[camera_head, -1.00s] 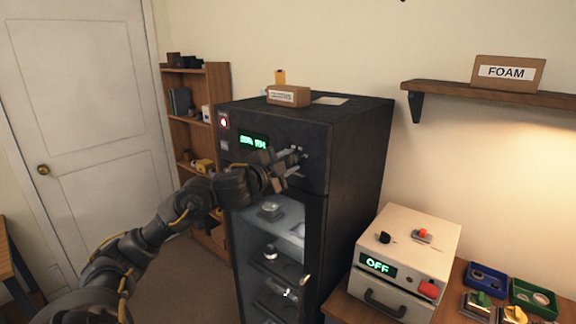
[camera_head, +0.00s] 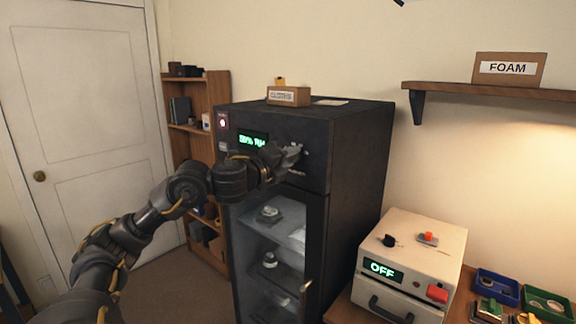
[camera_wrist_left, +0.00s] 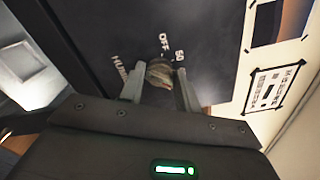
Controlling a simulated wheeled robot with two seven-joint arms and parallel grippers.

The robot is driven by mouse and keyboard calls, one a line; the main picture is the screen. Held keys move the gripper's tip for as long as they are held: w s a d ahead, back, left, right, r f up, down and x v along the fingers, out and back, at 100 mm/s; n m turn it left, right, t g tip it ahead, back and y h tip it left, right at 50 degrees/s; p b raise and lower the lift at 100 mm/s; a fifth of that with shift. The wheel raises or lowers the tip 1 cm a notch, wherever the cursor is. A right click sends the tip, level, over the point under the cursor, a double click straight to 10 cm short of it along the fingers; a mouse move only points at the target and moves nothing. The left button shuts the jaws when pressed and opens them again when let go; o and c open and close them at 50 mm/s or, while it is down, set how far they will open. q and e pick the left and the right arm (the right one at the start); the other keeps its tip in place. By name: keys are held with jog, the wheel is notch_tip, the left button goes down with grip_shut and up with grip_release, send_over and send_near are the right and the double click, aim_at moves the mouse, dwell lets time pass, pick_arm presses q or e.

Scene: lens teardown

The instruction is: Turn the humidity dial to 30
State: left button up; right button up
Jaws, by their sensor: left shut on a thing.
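The humidity dial (camera_wrist_left: 160,73) is a small round knob on the black front panel of the tall dry cabinet (camera_head: 345,150). In the left wrist view the panel lettering beside it includes "OFF" and "50". My left gripper (camera_wrist_left: 160,88) is shut on the dial, with one finger on each side of it. In the head view my left gripper (camera_head: 292,155) is at the cabinet's upper front, and it hides most of the dial. The green display (camera_head: 252,140) is partly covered by my arm, and its digits are too blurred to read surely. My right gripper is not in view.
A glass door (camera_head: 270,255) below the panel shows shelves with lenses. A labelled box (camera_head: 289,96) sits on the cabinet top. A beige machine (camera_head: 425,250) reading "OFF" stands at right. A wooden bookshelf (camera_head: 196,100) is behind my arm at left.

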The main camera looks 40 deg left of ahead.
pick_arm(q)
jog(key=m+b, duration=0.2)
jog(key=m, duration=0.2)
jog(key=shift+m, duration=0.4)
dwell(0.4)
jog(key=o, duration=0.9)
jog(key=shift+s+d+b, duration=0.1)
jog(key=shift+s+b, duration=1.8)
jog(key=shift+s, duration=3.55)
